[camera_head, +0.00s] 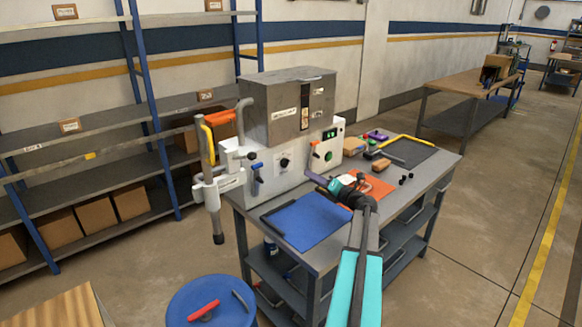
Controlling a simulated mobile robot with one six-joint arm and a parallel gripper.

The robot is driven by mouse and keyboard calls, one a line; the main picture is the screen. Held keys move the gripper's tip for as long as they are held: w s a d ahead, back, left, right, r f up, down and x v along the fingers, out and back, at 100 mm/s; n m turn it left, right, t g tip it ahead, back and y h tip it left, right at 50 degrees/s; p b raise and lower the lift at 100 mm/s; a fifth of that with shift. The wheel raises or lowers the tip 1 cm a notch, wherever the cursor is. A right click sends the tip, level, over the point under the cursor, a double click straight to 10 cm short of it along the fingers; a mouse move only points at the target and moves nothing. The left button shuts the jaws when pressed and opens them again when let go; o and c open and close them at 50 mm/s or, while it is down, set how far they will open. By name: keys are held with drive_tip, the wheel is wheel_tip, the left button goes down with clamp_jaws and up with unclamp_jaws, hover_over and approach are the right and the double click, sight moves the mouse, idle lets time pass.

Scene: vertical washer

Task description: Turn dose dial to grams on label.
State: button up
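The machine (262,180) stands at the back left of the grey workbench, with a white front panel and a grey metal box (290,105) on top. A small dark round knob (284,162) sits on the white panel; it looks like the dose dial, but its pointer and scale are too small to read. A pale label (285,114) is on the box; its text is unreadable here.
A blue lever (257,181) is left of the knob, and a panel with a green button (328,156) is right. A blue mat (305,221) and an orange mat (372,187) lie on the bench (425,187).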

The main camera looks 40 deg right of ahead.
sight(288, 164)
drive_tip(key=shift+w+d+p, duration=0.2)
drive_tip(key=shift+w+p, duration=0.45)
drive_tip(key=shift+w, duration=1.6)
drive_tip(key=shift+w+d+p, duration=0.15)
drive_tip(key=shift+w+p, duration=0.5)
drive_tip(key=shift+w, duration=1.55)
drive_tip(key=shift+w+d+p, duration=0.2)
drive_tip(key=shift+w+p, duration=0.45)
drive_tip(key=shift+w, duration=1.6)
